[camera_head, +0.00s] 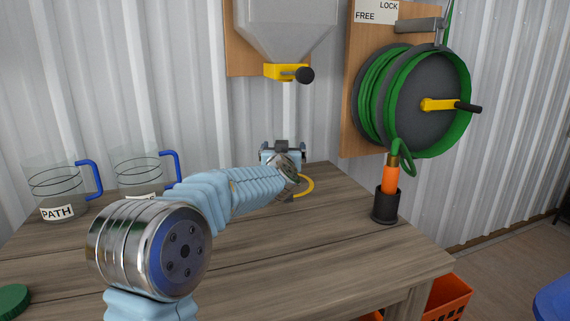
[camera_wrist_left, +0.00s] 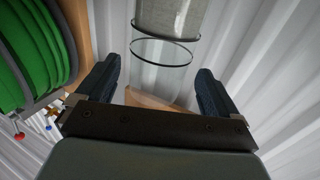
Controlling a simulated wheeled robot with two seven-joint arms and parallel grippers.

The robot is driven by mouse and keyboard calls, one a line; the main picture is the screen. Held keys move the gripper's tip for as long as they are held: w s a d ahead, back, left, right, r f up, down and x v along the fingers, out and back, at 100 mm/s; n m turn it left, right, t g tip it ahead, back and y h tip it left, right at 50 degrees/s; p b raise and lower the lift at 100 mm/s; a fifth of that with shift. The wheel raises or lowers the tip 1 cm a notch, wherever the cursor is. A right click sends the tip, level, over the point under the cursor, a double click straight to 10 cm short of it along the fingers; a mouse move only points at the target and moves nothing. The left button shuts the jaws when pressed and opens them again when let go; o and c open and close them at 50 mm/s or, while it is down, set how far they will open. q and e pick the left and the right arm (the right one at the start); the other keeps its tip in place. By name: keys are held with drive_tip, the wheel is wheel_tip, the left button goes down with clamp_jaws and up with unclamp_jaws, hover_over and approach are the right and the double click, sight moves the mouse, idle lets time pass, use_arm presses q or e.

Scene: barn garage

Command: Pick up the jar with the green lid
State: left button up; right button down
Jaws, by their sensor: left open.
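A round green lid (camera_head: 14,300) shows at the bottom left corner of the head view, cut off by the frame; I cannot tell whether a jar is under it. My left arm reaches across the table. My left gripper (camera_head: 281,150) is at the table's back, below the hopper's yellow valve and far from the green lid. In the left wrist view my left gripper (camera_wrist_left: 155,90) is open, with its two dark fingers apart. A clear cylinder with a dark ring (camera_wrist_left: 162,50) shows beyond and between the fingers, not held. My right gripper is not in view.
Two clear jugs with blue handles (camera_head: 58,188) (camera_head: 140,170) stand at the table's left. A hopper with a yellow valve (camera_head: 283,72) hangs above. A green hose reel (camera_head: 425,100) is on the right, its orange nozzle (camera_head: 390,178) in a black cup (camera_head: 386,205). The table's front right (camera_head: 340,260) is clear.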

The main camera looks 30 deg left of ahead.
use_arm(q)
drive_tip(key=x, duration=0.5)
drive_tip(key=shift+d+f, duration=0.1)
drive_tip(key=shift+f, duration=0.15)
drive_tip(key=c, duration=1.4)
